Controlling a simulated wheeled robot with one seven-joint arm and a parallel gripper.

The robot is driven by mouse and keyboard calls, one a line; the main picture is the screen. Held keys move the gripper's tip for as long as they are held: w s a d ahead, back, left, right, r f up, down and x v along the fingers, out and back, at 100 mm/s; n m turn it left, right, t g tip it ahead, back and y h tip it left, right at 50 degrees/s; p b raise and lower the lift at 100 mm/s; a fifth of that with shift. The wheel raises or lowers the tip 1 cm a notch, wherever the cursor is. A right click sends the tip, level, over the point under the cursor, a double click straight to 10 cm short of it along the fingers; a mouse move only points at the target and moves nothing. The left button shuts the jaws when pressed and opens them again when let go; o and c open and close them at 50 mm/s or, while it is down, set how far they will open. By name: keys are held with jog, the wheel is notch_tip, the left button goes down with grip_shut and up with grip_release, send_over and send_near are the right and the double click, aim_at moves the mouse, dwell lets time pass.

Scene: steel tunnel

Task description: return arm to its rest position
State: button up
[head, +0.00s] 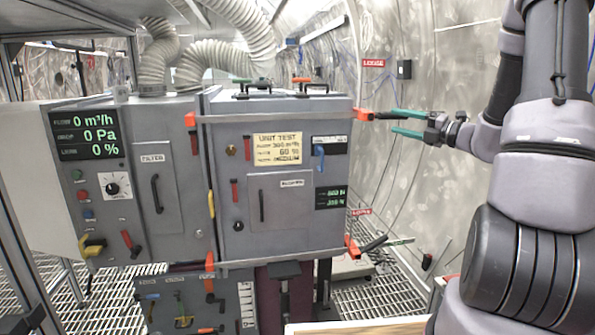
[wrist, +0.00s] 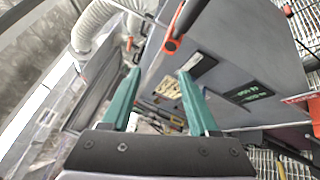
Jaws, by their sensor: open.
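My gripper (head: 398,122) is at the right of the grey filter unit (head: 285,240) in the head view, near its upper right corner. Its two green fingers are spread apart with nothing between them. In the wrist view my gripper (wrist: 158,92) also shows open and empty, with the grey unit (wrist: 225,40) beyond the fingers. My arm comes in from the right side of the head view. The fingertips look close to the orange-ended clamp bar (head: 364,115) at the unit's top right; I cannot tell whether they touch.
White ribbed hoses (head: 210,62) rise from the unit's top. A lower orange-ended bar (head: 352,246) sticks out at the unit's bottom right. The curved tunnel wall (head: 440,65) lies behind my gripper. A wooden edge (head: 360,326) is at the bottom. Grated floor (head: 385,298) shows right of the unit.

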jog(key=s+a+r+n+g+h, duration=0.1)
jog(key=s+a+n+g+h, duration=0.1)
jog(key=s+a+n+g, duration=0.6)
jog(key=s+a+r+n+g+h, duration=0.1)
jog(key=s+a+n+g, duration=0.2)
jog(key=s+a+n, duration=0.65)
jog(key=s+d+r+n+t+h, duration=0.3)
jog(key=s+d+n+h, duration=0.4)
jog(key=n, duration=1.3)
jog(key=shift+s+d+r+t+h, duration=0.35)
jog(key=shift+s+d+t, duration=0.2)
jog(key=shift+d, duration=0.45)
